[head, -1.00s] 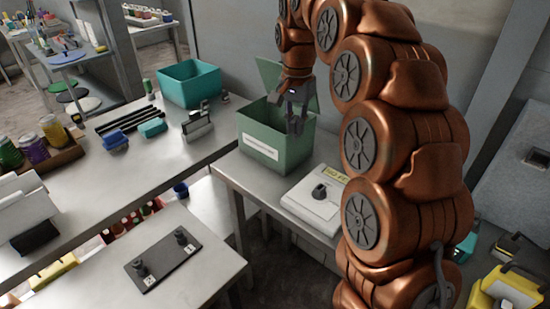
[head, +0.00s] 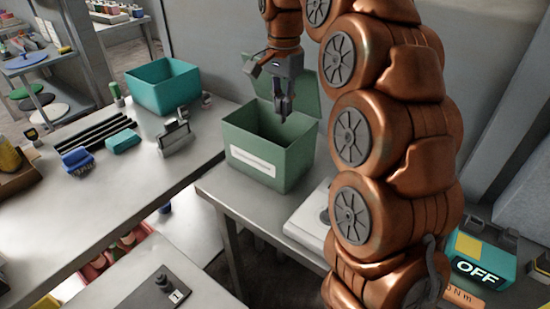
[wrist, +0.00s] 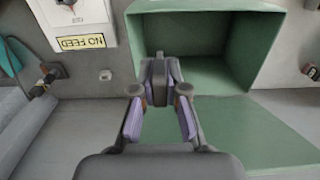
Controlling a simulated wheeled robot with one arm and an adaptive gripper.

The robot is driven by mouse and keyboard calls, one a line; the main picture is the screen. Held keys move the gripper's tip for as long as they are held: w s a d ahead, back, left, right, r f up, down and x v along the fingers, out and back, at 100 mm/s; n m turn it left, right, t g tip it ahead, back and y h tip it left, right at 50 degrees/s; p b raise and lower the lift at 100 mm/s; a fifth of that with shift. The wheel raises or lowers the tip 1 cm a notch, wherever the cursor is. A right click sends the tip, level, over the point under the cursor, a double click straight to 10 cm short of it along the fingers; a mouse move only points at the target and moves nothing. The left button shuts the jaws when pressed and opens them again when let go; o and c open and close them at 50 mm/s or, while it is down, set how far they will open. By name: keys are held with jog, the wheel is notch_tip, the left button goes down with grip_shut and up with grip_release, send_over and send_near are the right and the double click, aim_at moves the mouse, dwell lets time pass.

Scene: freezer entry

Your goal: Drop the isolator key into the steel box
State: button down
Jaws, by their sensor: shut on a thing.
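The green steel box (head: 262,146) stands on the grey bench with its lid (head: 300,97) raised at the back and a white label on its front. My gripper (head: 284,108) points down over the open top of the box. In the wrist view, my gripper (wrist: 160,82) is shut on a dark grey piece, the isolator key (wrist: 158,70). The key's lower end is partly hidden by the fingers. The box's open inside (wrist: 205,45) shows just beyond the fingers.
A white unit with a knob (head: 310,222) stands right of the box, partly behind my arm. A teal bin (head: 163,90), grey clamp (head: 176,135) and brushes sit on the left bench. A dark key board (head: 150,292) lies at front. A teal "OFF" device (head: 480,262) is at right.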

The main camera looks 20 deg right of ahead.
aim_at(282, 123)
notch_tip(282, 123, down, 16)
jog(key=b, duration=0.5)
jog(key=shift+a+r, duration=0.1)
jog(key=shift+r, duration=0.05)
jog(key=shift+f+b, duration=0.5)
jog(key=shift+f, duration=0.1)
jog(key=c, duration=1.2)
grip_release()
jog(key=shift+r, duration=0.1)
jog(key=shift+r+p, duration=0.65)
jog(key=shift+r, duration=0.1)
jog(key=shift+w+r+b, duration=0.1)
jog(key=shift+r+b, duration=0.2)
notch_tip(282, 123, up, 11)
jog(key=shift+f, duration=0.2)
jog(key=shift+r, duration=0.2)
